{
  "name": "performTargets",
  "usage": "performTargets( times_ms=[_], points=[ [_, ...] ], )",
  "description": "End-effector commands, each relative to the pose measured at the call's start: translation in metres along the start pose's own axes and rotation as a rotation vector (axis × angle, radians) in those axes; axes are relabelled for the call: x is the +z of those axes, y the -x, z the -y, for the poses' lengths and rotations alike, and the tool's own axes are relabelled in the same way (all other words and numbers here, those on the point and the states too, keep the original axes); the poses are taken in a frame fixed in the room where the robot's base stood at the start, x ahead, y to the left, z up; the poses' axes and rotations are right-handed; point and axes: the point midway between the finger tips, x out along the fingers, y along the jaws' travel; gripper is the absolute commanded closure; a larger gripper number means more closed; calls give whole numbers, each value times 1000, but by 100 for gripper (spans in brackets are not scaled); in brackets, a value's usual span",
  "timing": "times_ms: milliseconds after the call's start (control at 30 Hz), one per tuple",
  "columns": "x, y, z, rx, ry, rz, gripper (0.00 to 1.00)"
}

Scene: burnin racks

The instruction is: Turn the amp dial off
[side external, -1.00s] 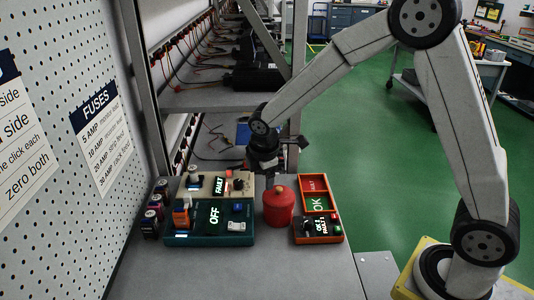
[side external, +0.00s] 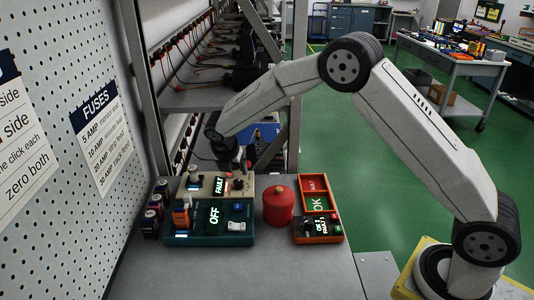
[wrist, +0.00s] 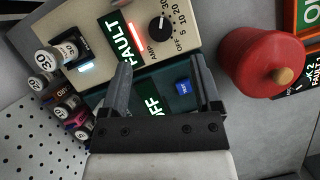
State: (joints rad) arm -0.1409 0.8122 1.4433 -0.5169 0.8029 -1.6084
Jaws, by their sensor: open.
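The amp dial (wrist: 160,30) is a round black knob on the beige panel (wrist: 92,22). Its printed scale reads OFF, 5, 10, 20, 30 and its white mark points up towards the numbers, away from OFF. The beige panel shows a lit FAULT display (wrist: 125,42) and a red bar. In the side view the dial (side external: 238,184) sits at the right of the beige panel. My gripper (wrist: 162,82) is open and empty. Its fingers point towards the dial and stand short of it in the wrist view. In the side view my gripper (side external: 238,166) is above the dial.
A teal box (side external: 206,240) with an OFF display lies in front of the beige panel. A red canister (side external: 278,207) and an orange box (side external: 332,238) stand to the right. Several fuses (side external: 152,215) line the left. The front of the table is clear.

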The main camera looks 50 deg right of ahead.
Motion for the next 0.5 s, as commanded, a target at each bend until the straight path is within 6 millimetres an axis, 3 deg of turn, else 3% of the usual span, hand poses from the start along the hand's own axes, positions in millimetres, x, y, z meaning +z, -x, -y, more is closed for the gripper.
performTargets(
  times_ms=[500],
  points=[
    [0, -55, 0, -1, -3, 0, 19]
  ],
)
